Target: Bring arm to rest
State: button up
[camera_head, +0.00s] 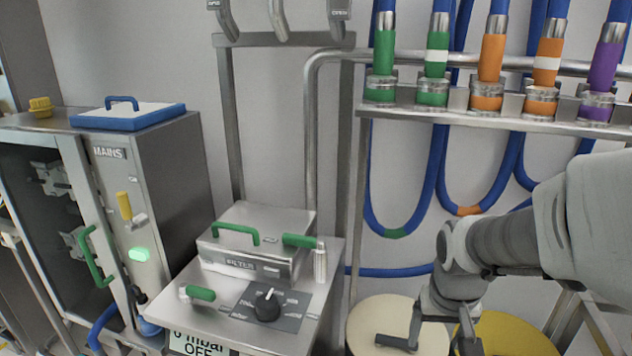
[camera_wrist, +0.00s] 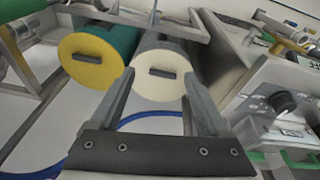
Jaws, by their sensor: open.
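My gripper (camera_head: 432,343) hangs at the lower right of the head view, at the end of my bent arm. It is in front of a cream round lid (camera_head: 370,318) and a yellow round lid (camera_head: 515,335). In the wrist view my gripper (camera_wrist: 157,90) has its two fingers spread apart with nothing between them. Whether the fingers touch anything is not clear in the head view.
A steel filter unit (camera_head: 250,262) with green handles and a black knob (camera_head: 267,305) stands left of my gripper. A mains cabinet (camera_head: 165,185) stands farther left. Blue hoses with coloured collars hang from a steel rack (camera_head: 450,113) behind my arm.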

jog(key=s+a+r+n+t+p, duration=0.1)
jog(key=s+a+r+p, duration=0.1)
jog(key=s+r, duration=0.3)
jog(key=s+a+r+t+p, duration=0.2)
jog(key=s+a+r+p, duration=0.1)
jog(key=r, duration=0.8)
jog(key=shift+s+a+r+n+y, duration=0.35)
jog(key=shift+s+a, duration=0.25)
jog(key=shift+s, duration=0.45)
